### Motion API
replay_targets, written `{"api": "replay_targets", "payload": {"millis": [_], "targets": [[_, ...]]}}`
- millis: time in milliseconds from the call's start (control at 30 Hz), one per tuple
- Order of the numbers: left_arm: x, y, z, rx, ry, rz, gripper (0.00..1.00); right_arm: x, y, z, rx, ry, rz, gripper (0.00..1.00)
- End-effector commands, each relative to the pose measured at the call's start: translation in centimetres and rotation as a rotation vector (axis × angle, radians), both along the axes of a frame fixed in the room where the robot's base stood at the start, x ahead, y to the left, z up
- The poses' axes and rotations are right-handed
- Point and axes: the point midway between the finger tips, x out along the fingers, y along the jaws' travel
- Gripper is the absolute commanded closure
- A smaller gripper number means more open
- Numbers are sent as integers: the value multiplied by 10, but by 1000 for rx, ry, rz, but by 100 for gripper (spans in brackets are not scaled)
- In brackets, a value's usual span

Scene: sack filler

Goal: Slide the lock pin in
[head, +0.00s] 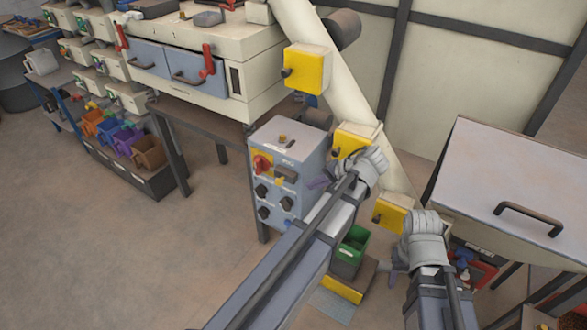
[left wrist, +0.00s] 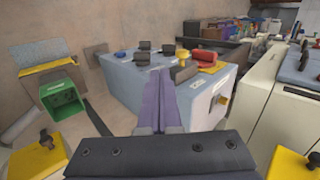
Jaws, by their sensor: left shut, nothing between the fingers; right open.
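Three yellow blocks with dark knobs sit along the slanted cream tube: an upper one (head: 307,68), a middle one (head: 349,139) and a lower one (head: 389,215). I cannot tell which knob is the lock pin. My left gripper (head: 318,182) has its purple fingers shut and empty beside the grey control box (head: 280,150); its fingers also show in the left wrist view (left wrist: 160,85), pointing towards the box. Two yellow blocks show at that view's lower left (left wrist: 38,160) and lower right (left wrist: 290,163). My right gripper (head: 393,277) is low, below the lower block, partly hidden by its wrist.
The control box carries a red switch (head: 263,163) and several dark knobs. A grey lid with a handle (head: 527,216) is at the right. A cream machine (head: 205,60) stands behind. Floor at left is free.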

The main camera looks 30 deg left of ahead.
Motion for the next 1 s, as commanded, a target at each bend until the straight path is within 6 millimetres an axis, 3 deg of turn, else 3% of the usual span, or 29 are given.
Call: {"api": "replay_targets", "payload": {"millis": [33, 133, 367, 733, 1000], "targets": [[0, -3, 16, 41, -1, -14, 100, 0, 0, 10, 0, 0, 0, 50], [1, -6, 31, 103, -6, -28, 100, 0, 0, 14, 1, 0, 0, 50], [2, -7, 40, 148, -11, -38, 100, 0, 0, 16, 1, 0, 0, 50], [2, -2, 32, 145, -10, -35, 100, 0, 0, 9, 1, 0, 0, 50], [5, 36, -2, 145, -11, -33, 100, 0, 0, -26, 1, 0, 0, 50]]}}
